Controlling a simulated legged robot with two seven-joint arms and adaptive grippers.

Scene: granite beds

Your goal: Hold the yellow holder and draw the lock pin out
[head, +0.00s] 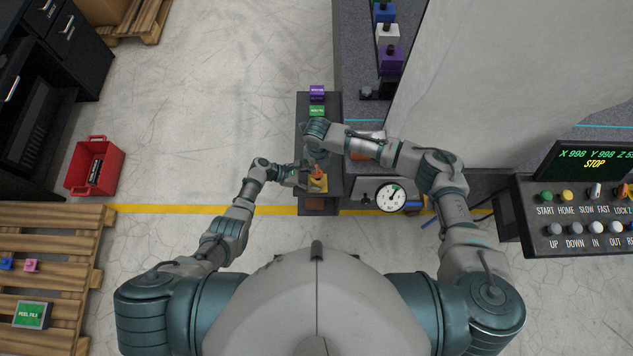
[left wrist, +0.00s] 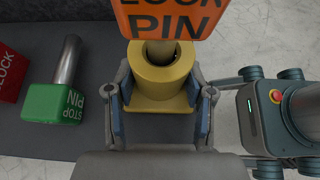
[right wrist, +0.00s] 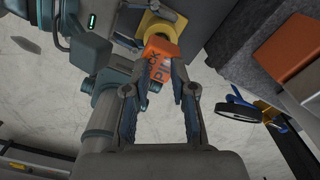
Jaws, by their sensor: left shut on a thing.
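The yellow holder (head: 319,186) stands on the dark bench in the head view. My left gripper (head: 303,179) is shut on it, with a finger on each side of its base in the left wrist view (left wrist: 160,82). The orange lock pin (head: 317,171) stands in the holder; its lettered head (left wrist: 168,18) is at the top of the left wrist view. My right gripper (right wrist: 156,78) is open, its fingers apart around or just short of the pin's orange head (right wrist: 159,62). I cannot tell whether they touch it. The pin's shaft is partly hidden.
A green stop pin block (left wrist: 58,100) and a red block (left wrist: 10,72) are near the holder in the left wrist view. A purple block (head: 317,92) stands at the bench's far end. A gauge (head: 391,197) and control panel (head: 580,215) are to the right.

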